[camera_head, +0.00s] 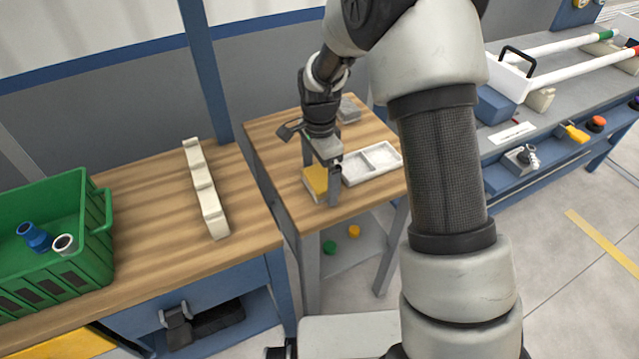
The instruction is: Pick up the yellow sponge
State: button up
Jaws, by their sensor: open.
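The yellow sponge (315,181) lies on the small wooden table (275,147), near its front left edge. It looks like a block with a yellow top and a paler side. My gripper (322,190) points down at the sponge, with one finger at its far side and one at its near right side. The jaws are open, and the sponge shows between them. The near finger hides part of the sponge's right side. I cannot tell whether the fingers touch it.
A white divided tray (371,163) sits just right of the sponge. A grey block (348,110) lies behind my gripper. Left is a workbench with a cream notched rack (206,190) and a green crate (50,237). A grey bench (540,115) with white pipes stands right.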

aim_at(320, 177)
jog(key=shift+f, duration=0.2)
jog(key=shift+c, duration=0.3)
jog(key=c, duration=1.1)
jog(key=shift+o, duration=0.2)
jog(key=shift+r, duration=0.1)
notch_tip(320, 177, up, 10)
jog(key=shift+f+p, duration=0.1)
jog(key=shift+p, duration=0.7)
